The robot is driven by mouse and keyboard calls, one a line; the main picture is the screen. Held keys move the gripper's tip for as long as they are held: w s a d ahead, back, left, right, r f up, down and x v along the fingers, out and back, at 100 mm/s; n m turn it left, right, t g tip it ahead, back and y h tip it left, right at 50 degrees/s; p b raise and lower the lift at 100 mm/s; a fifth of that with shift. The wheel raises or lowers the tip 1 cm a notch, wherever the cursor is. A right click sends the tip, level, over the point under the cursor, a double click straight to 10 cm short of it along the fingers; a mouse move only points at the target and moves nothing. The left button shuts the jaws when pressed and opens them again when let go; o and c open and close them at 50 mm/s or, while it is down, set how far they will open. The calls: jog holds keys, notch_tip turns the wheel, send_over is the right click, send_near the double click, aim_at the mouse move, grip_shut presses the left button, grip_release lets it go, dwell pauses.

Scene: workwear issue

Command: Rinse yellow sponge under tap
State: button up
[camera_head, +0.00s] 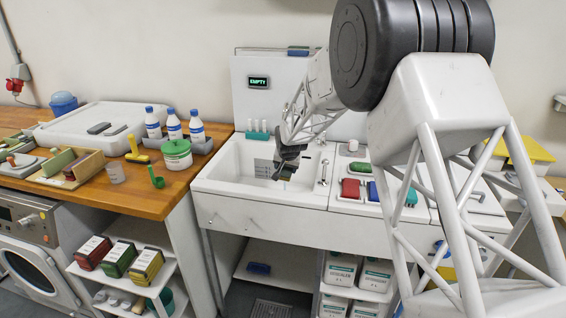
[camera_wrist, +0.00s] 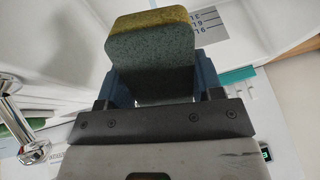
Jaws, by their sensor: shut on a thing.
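My gripper (camera_head: 287,158) is over the white sink basin (camera_head: 228,165), low between its walls. In the wrist view, my gripper (camera_wrist: 160,92) is shut on a sponge (camera_wrist: 152,50) with a dark green face and a yellow layer along its far edge. The sponge's lower part is hidden by the jaws. In the head view it is small and dark below the jaws. A chrome tap (camera_wrist: 12,88) stands at the left of the wrist view, apart from the sponge. Chrome fittings (camera_head: 323,172) show at the basin's right side. I see no water running.
A display reading EMPTY (camera_head: 258,82) is on the back panel. Red (camera_head: 350,188) and blue (camera_head: 373,191) blocks lie right of the basin. The wooden counter (camera_head: 185,185) at left holds bottles (camera_head: 174,125) and a green-lidded tub (camera_head: 176,153).

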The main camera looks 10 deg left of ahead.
jog(key=shift+s+d, duration=0.25)
jog(key=shift+s, duration=0.4)
jog(key=shift+s+d, duration=0.25)
jog(key=shift+s, duration=0.35)
dwell(0.3)
dwell(0.6)
jog(key=s+d+r, duration=0.2)
jog(key=s+r, duration=0.2)
jog(key=shift+s, duration=0.3)
dwell(0.4)
dwell(0.6)
jog(key=w+d+r, duration=0.1)
jog(key=d+r, duration=0.2)
jog(key=d, duration=0.9)
jog(key=w+d+r, duration=0.2)
jog(key=d, duration=1)
jog(key=w+d+r, duration=0.1)
jog(key=d+r, duration=0.2)
jog(key=d, duration=0.8)
jog(key=shift+w+d+r+n, duration=0.3)
jog(key=shift+d+r, duration=0.05)
jog(key=shift+d, duration=0.05)
jog(key=shift+w, duration=0.15)
